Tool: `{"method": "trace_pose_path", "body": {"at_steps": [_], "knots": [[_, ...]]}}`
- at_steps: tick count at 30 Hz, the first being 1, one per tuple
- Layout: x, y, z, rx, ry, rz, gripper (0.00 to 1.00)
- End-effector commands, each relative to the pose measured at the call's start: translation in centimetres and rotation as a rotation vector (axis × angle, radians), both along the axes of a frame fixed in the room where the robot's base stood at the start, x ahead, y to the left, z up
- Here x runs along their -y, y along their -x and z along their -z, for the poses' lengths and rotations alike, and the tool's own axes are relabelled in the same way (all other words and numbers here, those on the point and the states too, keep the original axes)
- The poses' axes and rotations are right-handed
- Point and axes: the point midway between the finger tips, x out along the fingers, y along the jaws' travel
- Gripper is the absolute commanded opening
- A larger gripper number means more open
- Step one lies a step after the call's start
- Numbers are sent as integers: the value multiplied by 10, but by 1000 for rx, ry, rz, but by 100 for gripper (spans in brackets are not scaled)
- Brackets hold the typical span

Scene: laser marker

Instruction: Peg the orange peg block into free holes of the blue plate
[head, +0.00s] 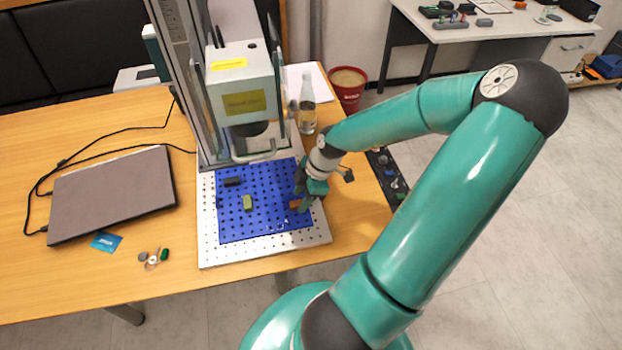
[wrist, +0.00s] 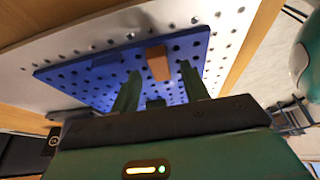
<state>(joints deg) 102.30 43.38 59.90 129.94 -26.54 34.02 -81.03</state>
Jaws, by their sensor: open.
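The blue plate (head: 262,224) is full of small holes and lies on a pale perforated base. It fills the upper middle of the wrist view (wrist: 95,82). The orange peg block (head: 295,204) is at the plate's right side, partly hidden by my gripper. In the wrist view the orange block (wrist: 158,64) shows on the plate, between and just beyond my two fingertips. My gripper (head: 303,203) is open, low over the plate's right part. In the wrist view its fingers (wrist: 160,72) stand apart on either side of the block. Contact and peg seating cannot be told.
A green block (head: 248,203) and a black block (head: 232,182) sit on the plate. The laser marker (head: 240,85) rises behind it. A bottle (head: 307,108) stands near my wrist. A laptop (head: 112,193) lies at left. The plate's front middle is clear.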

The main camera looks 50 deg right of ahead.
Motion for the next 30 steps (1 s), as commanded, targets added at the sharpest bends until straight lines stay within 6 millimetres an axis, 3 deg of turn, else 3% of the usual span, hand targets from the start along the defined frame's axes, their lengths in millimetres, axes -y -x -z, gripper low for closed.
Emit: {"method": "trace_pose_path", "body": {"at_steps": [12, 18, 30], "knots": [[29, 20, -79, 1, 4, 6, 45], [38, 26, -107, 1, 2, 3, 45], [40, 28, -115, -1, -1, 0, 45]]}}
